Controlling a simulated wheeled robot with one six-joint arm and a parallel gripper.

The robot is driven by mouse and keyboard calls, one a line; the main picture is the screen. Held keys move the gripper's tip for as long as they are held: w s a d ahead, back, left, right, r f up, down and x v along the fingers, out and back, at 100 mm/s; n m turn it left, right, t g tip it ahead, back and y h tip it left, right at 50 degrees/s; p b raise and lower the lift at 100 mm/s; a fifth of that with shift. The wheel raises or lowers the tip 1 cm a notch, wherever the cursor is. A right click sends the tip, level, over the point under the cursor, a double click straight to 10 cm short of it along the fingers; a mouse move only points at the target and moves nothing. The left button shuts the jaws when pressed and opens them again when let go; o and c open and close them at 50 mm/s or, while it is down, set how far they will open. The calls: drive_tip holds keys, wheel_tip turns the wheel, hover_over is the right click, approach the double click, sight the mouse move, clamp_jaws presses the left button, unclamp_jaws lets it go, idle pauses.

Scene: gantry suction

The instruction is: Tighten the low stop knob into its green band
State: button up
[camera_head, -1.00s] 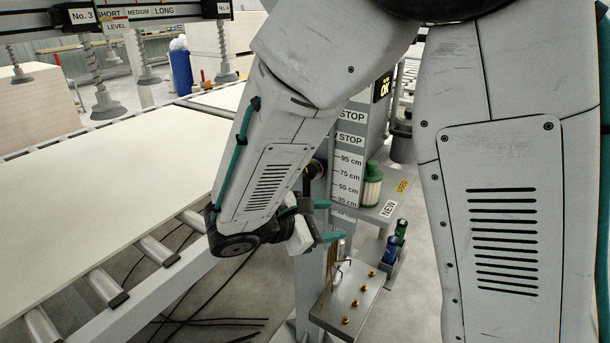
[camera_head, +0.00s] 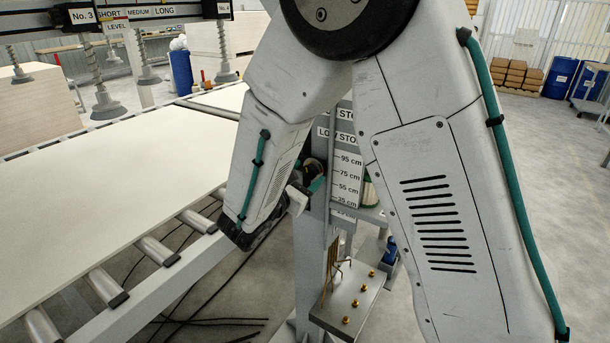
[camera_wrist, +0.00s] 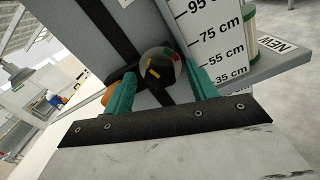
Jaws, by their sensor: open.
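The low stop knob (camera_wrist: 158,66) is a dark knob with a round grey dial face in the wrist view. The dial carries a yellow mark and small green and red patches at its upper right; their exact alignment is too small to tell. My gripper (camera_wrist: 161,76) is open, its teal fingers on the left and right of the knob. I cannot tell whether they touch it. In the head view the knob (camera_head: 314,169) shows dark on the post under the "LOW STOP" label (camera_head: 337,136). My arm hides most of the gripper there.
A centimetre scale (camera_head: 346,180) is right of the knob. A shelf (camera_wrist: 262,62) with a "NEW" label and a canister juts out on the right. A metal plate with brass fittings (camera_head: 352,300) sits below. The roller conveyor with a large pale board (camera_head: 110,190) lies left.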

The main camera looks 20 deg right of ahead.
drive_tip(key=shift+d, duration=0.15)
drive_tip(key=c, duration=1)
drive_tip(key=shift+m, duration=3.1)
drive_tip(key=o, duration=1)
